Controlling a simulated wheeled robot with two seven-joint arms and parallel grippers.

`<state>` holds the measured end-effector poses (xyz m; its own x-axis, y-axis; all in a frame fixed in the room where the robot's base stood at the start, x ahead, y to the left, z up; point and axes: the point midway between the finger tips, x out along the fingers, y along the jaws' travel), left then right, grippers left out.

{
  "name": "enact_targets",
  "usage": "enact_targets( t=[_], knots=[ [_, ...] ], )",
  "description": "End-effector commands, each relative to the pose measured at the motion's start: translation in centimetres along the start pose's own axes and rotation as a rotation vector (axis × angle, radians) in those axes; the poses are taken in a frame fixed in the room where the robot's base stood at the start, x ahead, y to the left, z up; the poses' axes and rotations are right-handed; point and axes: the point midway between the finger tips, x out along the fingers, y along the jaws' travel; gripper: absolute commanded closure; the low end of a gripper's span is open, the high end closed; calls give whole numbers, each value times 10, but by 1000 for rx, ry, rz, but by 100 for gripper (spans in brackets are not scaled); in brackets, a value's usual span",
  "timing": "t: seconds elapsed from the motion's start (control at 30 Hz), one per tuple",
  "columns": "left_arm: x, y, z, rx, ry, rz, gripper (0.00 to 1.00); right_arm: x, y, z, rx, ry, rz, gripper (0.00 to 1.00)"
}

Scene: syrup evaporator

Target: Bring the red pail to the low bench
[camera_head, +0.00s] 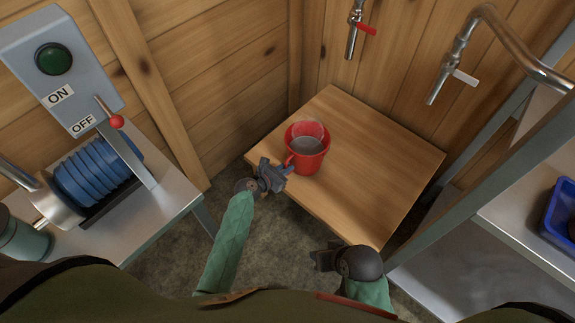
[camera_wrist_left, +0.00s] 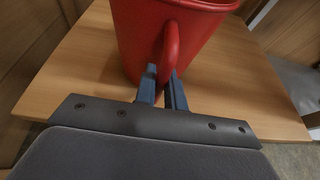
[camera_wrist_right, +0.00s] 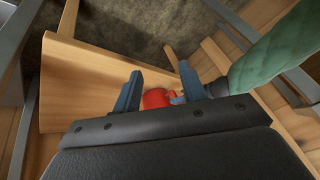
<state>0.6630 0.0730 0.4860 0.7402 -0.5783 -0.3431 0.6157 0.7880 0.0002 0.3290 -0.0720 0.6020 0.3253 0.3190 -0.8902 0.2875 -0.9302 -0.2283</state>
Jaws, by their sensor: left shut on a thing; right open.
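The red pail (camera_head: 308,150) stands upright on the low wooden bench (camera_head: 385,165) in the corner, near the bench's left part. Its inside looks grey. In the left wrist view the pail (camera_wrist_left: 200,45) fills the top, with its handle loop between the fingers. My left gripper (camera_head: 284,170) is shut on that handle; its fingers also show in the left wrist view (camera_wrist_left: 163,90). My right gripper (camera_head: 318,260) is open and empty in front of the bench's front edge. The right wrist view shows the pail (camera_wrist_right: 156,98) beyond its spread fingers (camera_wrist_right: 158,92).
Two taps, one with a red lever (camera_head: 366,29) and one with a white lever (camera_head: 465,77), are above the bench. A switch box (camera_head: 60,65) and blue coil (camera_head: 95,178) stand at left. A metal rack with a blue tray (camera_head: 560,210) is at right.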

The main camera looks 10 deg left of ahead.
Motion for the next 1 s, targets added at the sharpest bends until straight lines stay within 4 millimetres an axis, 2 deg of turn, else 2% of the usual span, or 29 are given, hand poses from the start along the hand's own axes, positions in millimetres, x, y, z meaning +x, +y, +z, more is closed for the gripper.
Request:
enact_targets(
  t=[0.47, 1.0],
  knots=[
    [-19, -4, -7, 0, 1, 0, 100, -7, 11, -5, 3, -16, 24, 58],
    [-21, -6, -6, -1, 0, 0, 100, -11, 7, -5, 2, -18, 20, 58]
  ],
)
